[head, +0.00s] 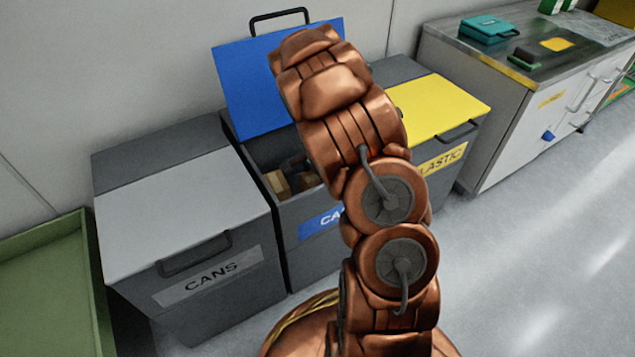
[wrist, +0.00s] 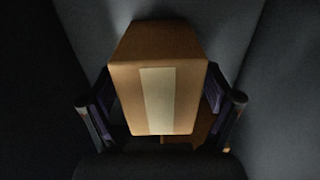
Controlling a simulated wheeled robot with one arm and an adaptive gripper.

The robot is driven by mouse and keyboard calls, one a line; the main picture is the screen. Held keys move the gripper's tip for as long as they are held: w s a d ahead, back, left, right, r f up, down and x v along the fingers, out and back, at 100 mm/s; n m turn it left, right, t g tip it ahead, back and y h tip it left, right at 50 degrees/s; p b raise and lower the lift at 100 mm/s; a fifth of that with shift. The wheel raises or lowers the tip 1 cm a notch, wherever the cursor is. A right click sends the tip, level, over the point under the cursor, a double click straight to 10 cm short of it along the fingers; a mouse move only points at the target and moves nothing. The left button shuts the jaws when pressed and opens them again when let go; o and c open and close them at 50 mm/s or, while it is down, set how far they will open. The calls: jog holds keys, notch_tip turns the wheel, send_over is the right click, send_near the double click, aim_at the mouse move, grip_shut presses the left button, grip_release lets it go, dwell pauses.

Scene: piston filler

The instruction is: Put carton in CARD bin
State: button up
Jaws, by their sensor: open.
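The blue-lidded bin (head: 305,237) stands with its lid (head: 262,85) raised; its blue label is partly hidden by my arm, with "CA" showing. My gripper is down inside this bin, mostly hidden in the head view. In the wrist view, my gripper (wrist: 162,115) is open, with one finger on each side of a brown carton (wrist: 125,95) with a pale tape strip. Narrow dark gaps show beside the carton. Brown cardboard (head: 278,184) shows inside the bin in the head view; I cannot tell whether it is the same carton.
More brown cardboard (wrist: 203,126) lies below the carton. Dark bin walls surround my gripper. A closed grey CANS bin (head: 190,240) stands to the left and a closed yellow-lidded bin (head: 440,105) to the right. A workbench (head: 510,110) is farther right. The floor at right is clear.

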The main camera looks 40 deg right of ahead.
jog(key=shift+r, duration=0.1)
notch_tip(320, 180, up, 12)
jog(key=p, duration=0.4)
jog(key=shift+a+r, duration=0.1)
jog(key=shift+r, duration=0.05)
jog(key=s+a+r+n+g, duration=0.2)
jog(key=s+a+r+n, duration=0.75)
jog(key=s+a, duration=0.5)
jog(key=s+a+r+n+g, duration=0.1)
jog(key=s+a+n, duration=0.2)
jog(key=s, duration=0.6)
jog(key=s+a+r+n, duration=0.2)
jog(key=s+n, duration=0.4)
jog(key=s, duration=0.3)
jog(key=shift+a+r+n+g, duration=0.15)
jog(key=shift+a+n+g, duration=0.25)
jog(key=shift+a, duration=0.5)
jog(key=shift+w+r+p, duration=0.1)
jog(key=shift+p, duration=0.2)
